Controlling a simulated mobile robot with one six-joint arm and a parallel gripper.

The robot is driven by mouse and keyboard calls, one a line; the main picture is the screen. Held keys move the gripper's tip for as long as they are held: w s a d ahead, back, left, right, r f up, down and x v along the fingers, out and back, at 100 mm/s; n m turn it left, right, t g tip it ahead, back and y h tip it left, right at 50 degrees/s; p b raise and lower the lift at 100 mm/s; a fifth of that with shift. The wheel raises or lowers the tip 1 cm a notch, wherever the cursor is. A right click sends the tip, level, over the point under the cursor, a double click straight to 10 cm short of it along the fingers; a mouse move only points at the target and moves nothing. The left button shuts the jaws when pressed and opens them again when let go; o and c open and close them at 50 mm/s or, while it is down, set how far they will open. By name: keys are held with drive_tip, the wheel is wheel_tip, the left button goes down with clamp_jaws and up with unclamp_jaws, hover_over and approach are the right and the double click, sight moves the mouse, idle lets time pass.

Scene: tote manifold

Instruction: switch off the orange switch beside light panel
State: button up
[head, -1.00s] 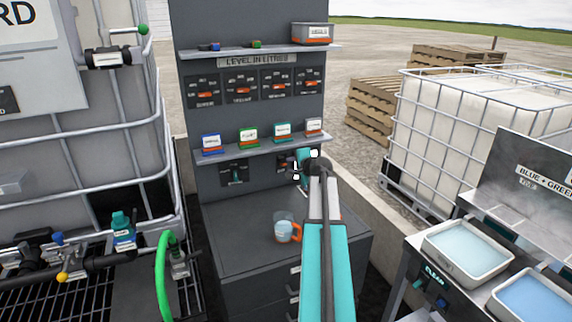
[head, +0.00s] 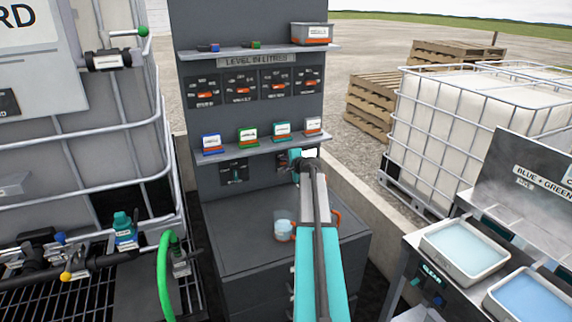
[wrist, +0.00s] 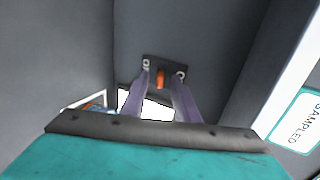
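The small orange switch (wrist: 160,78) sits on a dark plate with two pale round fittings, on the grey wall ahead in the wrist view. My gripper (wrist: 163,76) is open; its two purple-grey fingers point at the plate, one to each side of the switch. I cannot tell whether they touch it. In the head view my gripper is at the right end under the lower shelf, in front of a dark plate (head: 282,163) that it partly hides. A light panel cannot be clearly identified.
The lower shelf (head: 228,147) with several small labelled boxes runs just above my gripper. A cup of pale blue liquid (head: 282,231) stands on the cabinet top below, beside my arm. A label reading SAMPLED (wrist: 297,120) is at the right in the wrist view.

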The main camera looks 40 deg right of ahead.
clamp_jaws()
drive_tip(key=b, duration=0.4)
drive_tip(key=shift+f+t, duration=0.3)
drive_tip(key=shift+f, duration=0.05)
drive_tip(key=t+b, duration=0.1)
drive_tip(key=b, duration=0.4)
drive_tip(key=t+h+b, duration=0.1)
drive_tip(key=b, duration=0.4)
drive_tip(key=shift+s+a+f+b, duration=0.1)
drive_tip(key=shift+s+f+b, duration=0.05)
drive_tip(key=shift+f+b, duration=0.2)
drive_tip(key=shift+r, duration=0.1)
idle(0.3)
unclamp_jaws()
drive_tip(key=shift+s, duration=0.15)
